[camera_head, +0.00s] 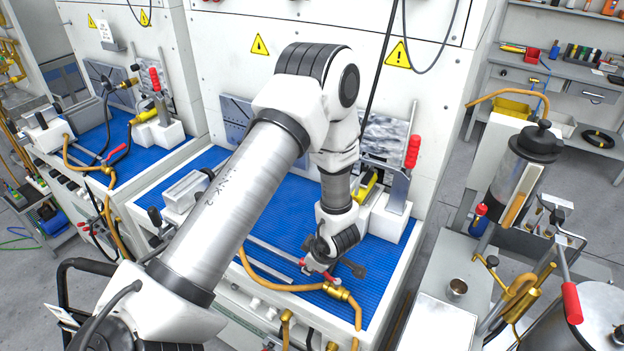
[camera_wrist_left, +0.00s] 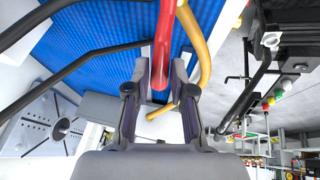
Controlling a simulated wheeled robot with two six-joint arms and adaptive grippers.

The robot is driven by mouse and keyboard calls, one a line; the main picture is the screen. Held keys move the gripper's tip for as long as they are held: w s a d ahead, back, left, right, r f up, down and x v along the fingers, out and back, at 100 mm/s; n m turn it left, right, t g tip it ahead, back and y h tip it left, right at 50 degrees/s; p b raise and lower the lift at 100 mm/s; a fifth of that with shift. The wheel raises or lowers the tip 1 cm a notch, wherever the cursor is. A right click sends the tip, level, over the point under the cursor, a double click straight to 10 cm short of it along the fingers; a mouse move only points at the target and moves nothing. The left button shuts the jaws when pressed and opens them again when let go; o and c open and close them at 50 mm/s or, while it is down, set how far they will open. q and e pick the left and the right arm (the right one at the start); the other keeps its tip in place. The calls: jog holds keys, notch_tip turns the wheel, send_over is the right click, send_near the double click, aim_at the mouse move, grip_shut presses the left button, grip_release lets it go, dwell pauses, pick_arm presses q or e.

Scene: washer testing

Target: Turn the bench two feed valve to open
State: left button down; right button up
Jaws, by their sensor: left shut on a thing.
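My left gripper (camera_head: 322,262) reaches down over the front of the middle bench's blue mat. The feed valve has a brass body (camera_head: 336,292) on a yellow hose at the bench's front edge. Its red handle (camera_head: 318,273) shows in the head view just under my fingers, partly hidden by them. In the left wrist view, the red handle (camera_wrist_left: 163,45) runs down between the two fingers of my left gripper (camera_wrist_left: 159,85), which is shut on it. My right gripper is not in view.
The blue mat (camera_head: 375,255) holds a clamp with a red grip (camera_head: 412,150) right of my arm. A yellow hose (camera_head: 262,282) runs along the front edge. Another bench with a similar mat (camera_head: 95,150) stands left; a grey side table (camera_head: 440,325) stands right.

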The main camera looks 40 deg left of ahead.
pick_arm(q)
jog(key=shift+s+f, duration=0.15)
jog(key=c, duration=1)
grip_release()
jog(key=shift+d+r, duration=0.1)
jog(key=shift+r, duration=0.15)
jog(key=v, duration=1.1)
jog(key=shift+d+r, duration=0.1)
jog(key=shift+r, duration=0.15)
